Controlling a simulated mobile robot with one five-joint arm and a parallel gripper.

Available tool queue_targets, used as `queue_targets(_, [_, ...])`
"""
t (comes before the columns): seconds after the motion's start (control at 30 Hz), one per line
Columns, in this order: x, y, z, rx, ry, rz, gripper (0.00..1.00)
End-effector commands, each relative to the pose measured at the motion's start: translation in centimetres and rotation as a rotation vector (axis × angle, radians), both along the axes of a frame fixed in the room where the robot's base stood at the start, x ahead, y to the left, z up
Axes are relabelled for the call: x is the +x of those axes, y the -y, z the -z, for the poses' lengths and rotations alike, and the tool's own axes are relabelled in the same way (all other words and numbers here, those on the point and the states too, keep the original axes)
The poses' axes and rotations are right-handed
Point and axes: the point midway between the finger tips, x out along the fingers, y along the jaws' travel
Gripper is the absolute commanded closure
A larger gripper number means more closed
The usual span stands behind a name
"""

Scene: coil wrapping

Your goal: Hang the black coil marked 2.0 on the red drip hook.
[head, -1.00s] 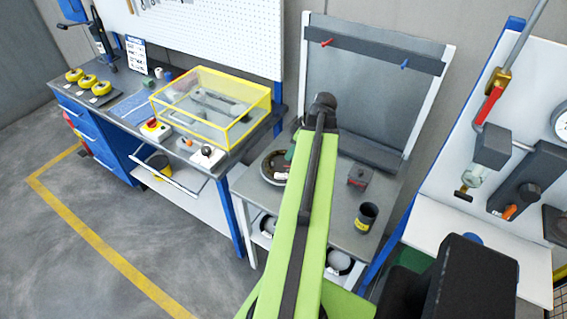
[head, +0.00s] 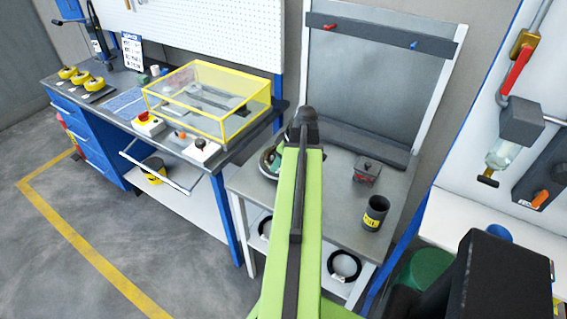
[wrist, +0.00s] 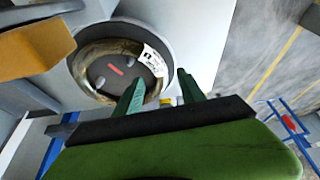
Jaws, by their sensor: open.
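In the wrist view a dark, brownish-looking coil (wrist: 82,80) lies in a round dark holder with pegs and a red mark at its middle. A white tag (wrist: 154,60) is on the coil; I cannot read its number. My gripper (wrist: 160,76) is open and empty, with green fingers. The left finger overlaps the coil's near edge by the tag, and the right finger is outside it. I cannot tell whether they touch. In the head view my arm hides most of this coil. The red hook (head: 329,26) is on the dark rail, bare.
A blue hook (head: 413,45) is on the same rail (head: 370,35). A small dark red-marked box (head: 367,171) and a black cup (head: 375,213) stand on the bench. Black coils (head: 344,266) lie on the shelf below. A yellow-framed clear case (head: 207,98) is at left.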

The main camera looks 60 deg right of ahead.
Motion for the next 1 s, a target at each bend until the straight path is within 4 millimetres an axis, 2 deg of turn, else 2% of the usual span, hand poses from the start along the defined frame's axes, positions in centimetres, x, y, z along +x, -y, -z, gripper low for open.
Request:
queue_targets(0.03, [0.4, -0.1, 1.9, 0.001, 0.0, -0.001, 0.53])
queue_targets(0.1, [0.9, -0.1, 2.7, 0.0, 0.0, -0.002, 0.53])
queue_targets(0.37, [1.0, -0.1, 2.5, 0.0, 0.0, 0.0, 0.53])
queue_targets(0.73, [1.0, -0.1, 2.5, 0.0, 0.0, 0.0, 1.0])
queue_targets(1.0, [1.0, -0.1, 2.5, 0.0, 0.0, 0.0, 1.0])
